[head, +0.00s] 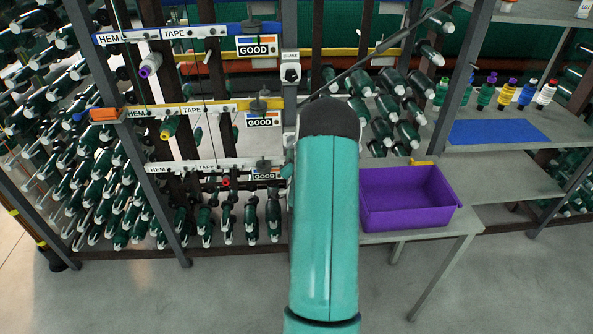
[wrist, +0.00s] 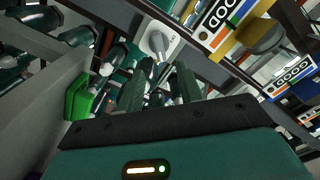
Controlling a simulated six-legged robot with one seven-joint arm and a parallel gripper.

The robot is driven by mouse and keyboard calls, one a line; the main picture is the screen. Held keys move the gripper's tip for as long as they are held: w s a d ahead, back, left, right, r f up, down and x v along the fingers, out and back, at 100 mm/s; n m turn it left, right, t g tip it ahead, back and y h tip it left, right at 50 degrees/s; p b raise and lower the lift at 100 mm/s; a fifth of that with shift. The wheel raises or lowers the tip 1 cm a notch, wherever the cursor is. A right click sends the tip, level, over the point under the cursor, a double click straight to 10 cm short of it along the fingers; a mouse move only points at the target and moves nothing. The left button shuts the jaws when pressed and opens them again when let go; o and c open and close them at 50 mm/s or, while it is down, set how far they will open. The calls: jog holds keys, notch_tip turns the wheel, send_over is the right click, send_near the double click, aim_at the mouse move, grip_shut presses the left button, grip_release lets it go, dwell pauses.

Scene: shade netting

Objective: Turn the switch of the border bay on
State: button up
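In the head view a switch (head: 291,73) with a dark knob on a pale plate sits on the upright post, right of the top GOOD sign. I cannot read which bay it serves. My teal arm covers the post lower down and hides my gripper there. In the wrist view my gripper (wrist: 160,70) is open, its two dark green fingers apart with nothing seen held between them. Just beyond the fingertips is a white plate with a grey knob (wrist: 157,43), beside a GOOD sign. I cannot tell if the fingers touch it.
The rack has blue (head: 170,33), yellow (head: 190,108) and white (head: 200,166) rails with HEM and TAPE labels. Many green spools fill its left side. A purple bin (head: 408,198) stands on a grey table at right. A green block (wrist: 78,97) is left of my fingers.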

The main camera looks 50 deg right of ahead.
jog(key=v, duration=0.6)
dwell(0.4)
